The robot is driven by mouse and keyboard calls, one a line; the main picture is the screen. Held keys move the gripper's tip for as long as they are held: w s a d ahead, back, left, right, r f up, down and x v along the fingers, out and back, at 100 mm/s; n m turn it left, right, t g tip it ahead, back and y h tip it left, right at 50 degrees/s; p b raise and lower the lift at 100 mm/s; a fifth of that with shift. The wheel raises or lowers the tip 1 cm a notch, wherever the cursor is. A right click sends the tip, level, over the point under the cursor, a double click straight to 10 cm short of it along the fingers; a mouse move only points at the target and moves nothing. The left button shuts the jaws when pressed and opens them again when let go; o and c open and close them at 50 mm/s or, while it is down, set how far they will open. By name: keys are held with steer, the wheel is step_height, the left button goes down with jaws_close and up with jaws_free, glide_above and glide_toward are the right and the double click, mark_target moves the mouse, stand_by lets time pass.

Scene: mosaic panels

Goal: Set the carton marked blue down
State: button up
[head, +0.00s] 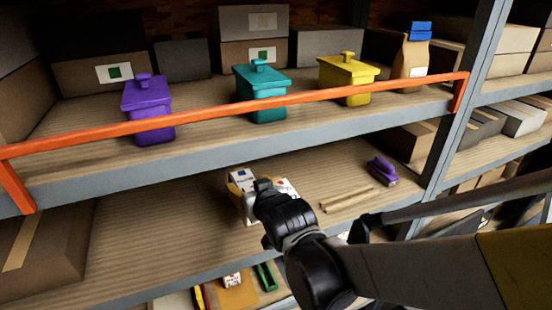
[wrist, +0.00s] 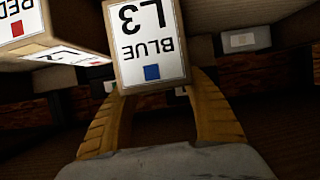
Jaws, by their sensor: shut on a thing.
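The carton marked blue (wrist: 152,45) is between the two yellow fingers of my gripper (wrist: 158,98) in the wrist view. Its white label reads BLUE L3 upside down, with a blue square. In the head view this carton (head: 241,177) is at the lower shelf (head: 140,230), partly hidden by my gripper (head: 262,187). I cannot tell whether its base touches the shelf. A carton marked red (wrist: 60,25) is close beside it, turned at a different angle; it shows right of my gripper in the head view (head: 286,188).
Wooden strips (head: 347,199) and a purple brush-like thing (head: 382,171) lie to the right on the lower shelf. A large brown box (head: 40,250) stands at left. An orange bar (head: 230,111) crosses the upper shelf front, before purple, teal and yellow lidded bins. The lower shelf left of the cartons is clear.

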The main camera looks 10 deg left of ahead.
step_height(320, 180, down, 5)
steer(key=shift+f+b, duration=0.1)
steer(key=shift+b, duration=0.8)
steer(key=shift+w+a+f, duration=0.1)
steer(key=shift+w+f, duration=0.05)
steer(key=shift+w, duration=0.05)
steer(key=shift+s, duration=0.1)
steer(key=shift+f, duration=0.1)
steer(key=o, duration=1.4)
